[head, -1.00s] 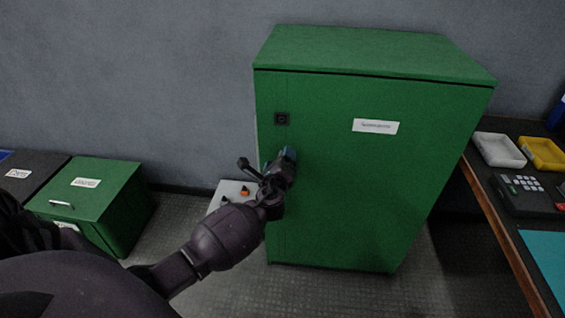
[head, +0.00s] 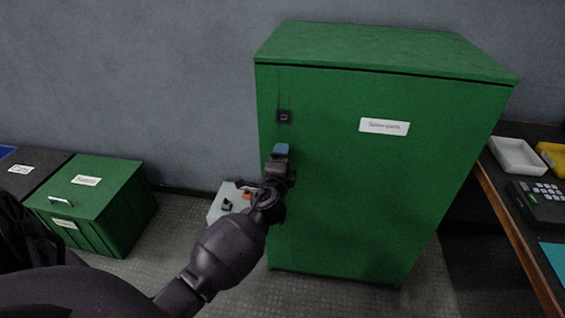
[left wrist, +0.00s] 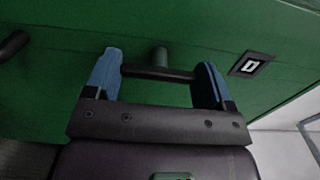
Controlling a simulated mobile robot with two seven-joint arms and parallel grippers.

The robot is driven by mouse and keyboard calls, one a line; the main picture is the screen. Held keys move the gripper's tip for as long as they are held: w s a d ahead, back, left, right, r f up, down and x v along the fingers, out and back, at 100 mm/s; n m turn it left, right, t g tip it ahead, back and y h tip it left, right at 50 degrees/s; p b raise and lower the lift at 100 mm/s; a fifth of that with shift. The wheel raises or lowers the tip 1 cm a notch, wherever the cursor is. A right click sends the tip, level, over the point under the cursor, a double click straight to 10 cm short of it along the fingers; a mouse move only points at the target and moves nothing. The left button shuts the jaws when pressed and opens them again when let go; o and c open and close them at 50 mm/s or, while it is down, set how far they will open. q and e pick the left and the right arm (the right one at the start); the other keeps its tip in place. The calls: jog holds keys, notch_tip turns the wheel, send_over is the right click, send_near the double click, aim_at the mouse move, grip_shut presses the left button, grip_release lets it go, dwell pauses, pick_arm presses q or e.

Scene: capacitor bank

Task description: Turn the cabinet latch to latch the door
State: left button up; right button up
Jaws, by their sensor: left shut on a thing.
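The green cabinet (head: 345,190) stands in the middle of the head view, its door front looking closed. My left gripper (head: 281,152) is at the left side of the door, below a small black square plate (head: 284,117). In the left wrist view, the blue fingertips of my left gripper (left wrist: 157,82) are shut on the latch handle (left wrist: 158,73), a dark bar on a short green post. The bar spans between the two fingers. In the head view the gripper hides the latch. My right gripper is not in view.
A low green box (head: 95,200) stands at the far left. A grey box with coloured knobs (head: 222,207) is on the floor behind my left arm. A table with a white tray (head: 517,156) and a keypad device (head: 540,200) is at the right.

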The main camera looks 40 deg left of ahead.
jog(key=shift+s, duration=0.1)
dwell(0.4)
pick_arm(q)
jog(key=o, duration=0.9)
jog(key=shift+s, duration=0.1)
jog(key=v, duration=1)
jog(key=shift+s+d+p, duration=0.2)
jog(key=shift+d+p, duration=0.1)
jog(key=shift+p, duration=0.1)
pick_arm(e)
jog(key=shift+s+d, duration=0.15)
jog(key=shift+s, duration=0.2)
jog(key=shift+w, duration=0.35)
